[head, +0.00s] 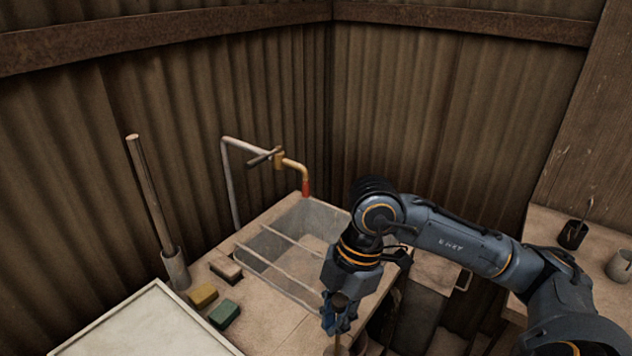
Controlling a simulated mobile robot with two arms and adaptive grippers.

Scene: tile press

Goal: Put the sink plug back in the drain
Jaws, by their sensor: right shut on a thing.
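The sink (262,246) is a grey rectangular basin set in a tan counter, with thin bars across its top. I cannot make out the drain in its floor. My right gripper (336,318) points down beyond the sink's near right edge, at the bottom of the head view. Its blue fingers are shut on a small dark brown thing (340,300), mostly hidden by the fingers. I cannot tell whether this is the sink plug, and I see no plug elsewhere. My left gripper is not in view.
A brass tap (293,165) with a red tip hangs over the sink's back. Yellow (203,295) and green (224,314) blocks and a brown brush-like block (226,269) lie left of it. A pole stands in a holder (175,269). A dark pot (572,234) is at right.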

